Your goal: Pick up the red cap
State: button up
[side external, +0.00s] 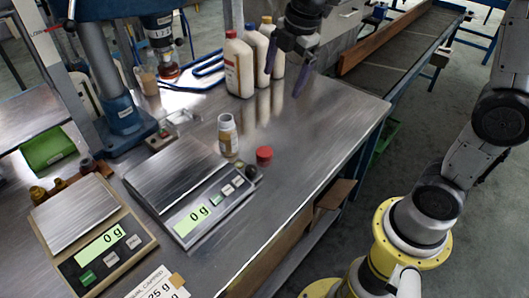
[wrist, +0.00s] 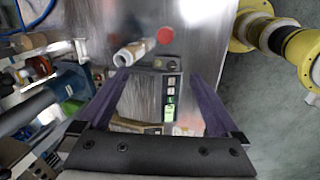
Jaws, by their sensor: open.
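The red cap (side external: 264,155) lies on the steel table beside a small white open bottle (side external: 228,136). In the wrist view the red cap (wrist: 165,35) is near the top middle, beyond my fingertips, with the white bottle (wrist: 134,51) to its lower left. My gripper (side external: 287,76) is open and empty, raised above the table toward the back, near the large bottles. Its two purple fingers are spread wide in the wrist view (wrist: 160,75), and the cap is not between them.
Two digital scales (side external: 190,185) (side external: 92,232) reading 0 g stand left of the cap. Large bottles with red, blue and yellow caps (side external: 238,68) stand at the back. A blue press (side external: 112,80) is at the left. The table right of the cap is clear to its edge.

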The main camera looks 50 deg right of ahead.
jog(key=n+g, duration=0.1)
jog(key=g, duration=0.1)
send_over(265, 151)
notch_tip(265, 151, down, 9)
jog(key=shift+g, duration=0.5)
notch_tip(265, 151, down, 12)
jog(key=shift+s+r, duration=0.1)
jog(key=shift+f, duration=2.85)
jog(key=shift+c, duration=0.3)
jog(key=c, duration=1.4)
jog(key=shift+o, duration=0.2)
jog(key=shift+r, duration=0.1)
